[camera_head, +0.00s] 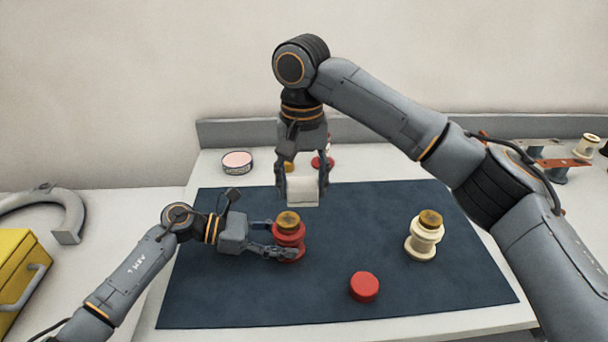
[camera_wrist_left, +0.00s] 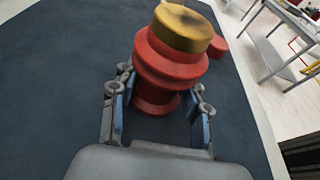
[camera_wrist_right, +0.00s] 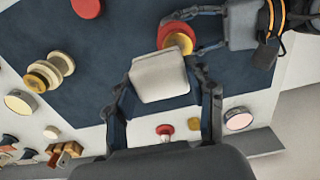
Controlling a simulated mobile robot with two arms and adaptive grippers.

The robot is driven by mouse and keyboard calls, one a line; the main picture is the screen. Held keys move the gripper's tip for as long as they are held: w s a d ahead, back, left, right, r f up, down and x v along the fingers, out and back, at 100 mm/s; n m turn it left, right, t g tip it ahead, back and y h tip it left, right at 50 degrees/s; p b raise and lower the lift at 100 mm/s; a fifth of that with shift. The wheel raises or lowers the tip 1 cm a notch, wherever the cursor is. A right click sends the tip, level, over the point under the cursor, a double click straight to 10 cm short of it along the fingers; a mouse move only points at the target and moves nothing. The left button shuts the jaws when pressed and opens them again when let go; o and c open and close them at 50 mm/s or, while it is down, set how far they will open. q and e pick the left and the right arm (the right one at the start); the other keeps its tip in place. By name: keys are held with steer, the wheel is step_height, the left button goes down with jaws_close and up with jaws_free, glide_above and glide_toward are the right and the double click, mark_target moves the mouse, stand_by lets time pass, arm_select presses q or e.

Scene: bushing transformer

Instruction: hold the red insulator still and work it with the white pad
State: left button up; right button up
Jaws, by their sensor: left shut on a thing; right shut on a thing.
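The red insulator (camera_head: 290,243) stands upright on the dark blue mat (camera_head: 330,215), with a brass cap (camera_head: 288,221) on top. My left gripper (camera_head: 282,240) is shut around its body from the left; it also shows in the left wrist view (camera_wrist_left: 160,75). The white pad (camera_head: 302,190) is in my right gripper (camera_head: 303,186), which is shut on it and points down. The pad is above and a little behind the insulator, apart from it. In the right wrist view the pad (camera_wrist_right: 159,76) partly overlaps the insulator's brass cap (camera_wrist_right: 179,42).
A cream insulator (camera_head: 424,238) with a brass cap stands on the mat's right. A red disc (camera_head: 364,286) lies at the front. A round tin (camera_head: 237,162) sits behind the mat. A yellow box (camera_head: 22,275) and grey ring part (camera_head: 50,212) are at left.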

mark_target(302, 200)
steer(key=shift+f, duration=2)
steer(key=shift+a+f, duration=0.4)
steer(key=shift+f, duration=0.3)
steer(key=shift+c, duration=0.5)
steer(key=shift+w+a, duration=0.2)
steer(key=shift+a, duration=2.35)
steer(key=shift+d+f, duration=0.1)
steer(key=shift+d, duration=0.25)
steer(key=shift+s+d, duration=0.15)
steer(key=shift+d, duration=2.4)
step_height(302, 200, up, 3)
steer(key=shift+f, duration=0.2)
steer(key=shift+r, duration=2.9)
